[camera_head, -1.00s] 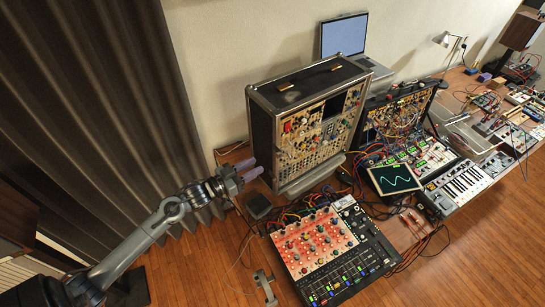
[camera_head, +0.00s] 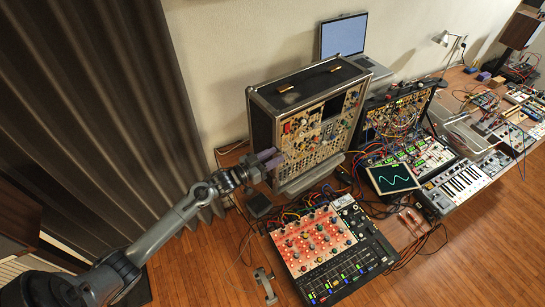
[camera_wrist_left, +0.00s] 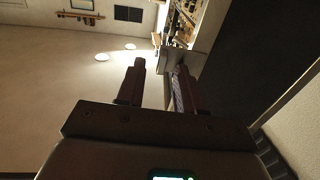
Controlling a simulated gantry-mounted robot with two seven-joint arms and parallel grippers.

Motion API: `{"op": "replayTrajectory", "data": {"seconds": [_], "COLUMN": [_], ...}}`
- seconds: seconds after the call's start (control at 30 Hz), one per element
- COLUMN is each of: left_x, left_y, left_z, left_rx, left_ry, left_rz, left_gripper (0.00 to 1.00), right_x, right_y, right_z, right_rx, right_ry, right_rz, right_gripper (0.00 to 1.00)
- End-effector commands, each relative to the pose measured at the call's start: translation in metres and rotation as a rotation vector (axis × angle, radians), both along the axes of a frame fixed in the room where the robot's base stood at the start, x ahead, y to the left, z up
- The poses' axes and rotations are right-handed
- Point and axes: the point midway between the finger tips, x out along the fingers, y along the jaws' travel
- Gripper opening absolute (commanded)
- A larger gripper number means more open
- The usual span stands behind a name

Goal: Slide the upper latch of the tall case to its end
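The tall case (camera_head: 262,128) stands upright at the middle of the head view, with a black side, metal edges and a front full of modules. I cannot make out its upper latch. My left gripper (camera_head: 274,158) is at the case's left front edge, around mid-height; I cannot tell if it touches. In the left wrist view the gripper (camera_wrist_left: 160,68) is open, with a clear gap between its fingers. A metal case edge shows just beyond the right finger, with what looks like the module front (camera_wrist_left: 182,22) behind. My right gripper is not in view.
A red-panelled mixer (camera_head: 318,240) lies in front of the case. A laptop (camera_head: 343,36) is behind. Dark curtain (camera_head: 90,90) hangs at left; the floor between is open.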

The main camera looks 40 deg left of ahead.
Motion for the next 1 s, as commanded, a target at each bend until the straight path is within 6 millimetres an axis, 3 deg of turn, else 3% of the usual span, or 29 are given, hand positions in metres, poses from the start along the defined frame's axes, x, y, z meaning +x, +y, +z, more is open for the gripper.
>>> {"op": "replayTrajectory", "data": {"seconds": [0.03, 0.23, 1.0], "left_x": [-0.0001, -0.0002, -0.0003], "left_y": [-0.0001, -0.0001, 0.0001], "left_z": [0.0000, 0.0000, 0.0002], "left_rx": [0.000, 0.000, 0.000], "left_ry": [0.000, 0.000, 0.000], "left_rz": [0.000, 0.000, 0.000], "left_gripper": [0.32, 0.01, 0.00], "right_x": [0.0000, 0.0001, 0.0001], "right_y": [0.0003, 0.0013, 0.0008], "right_z": [0.0000, 0.0002, -0.0001], "right_rx": [0.001, 0.005, 0.004], "right_ry": [0.000, 0.000, 0.001], "right_rz": [-0.001, -0.004, -0.002], "right_gripper": [0.43, 0.43, 0.43]}}
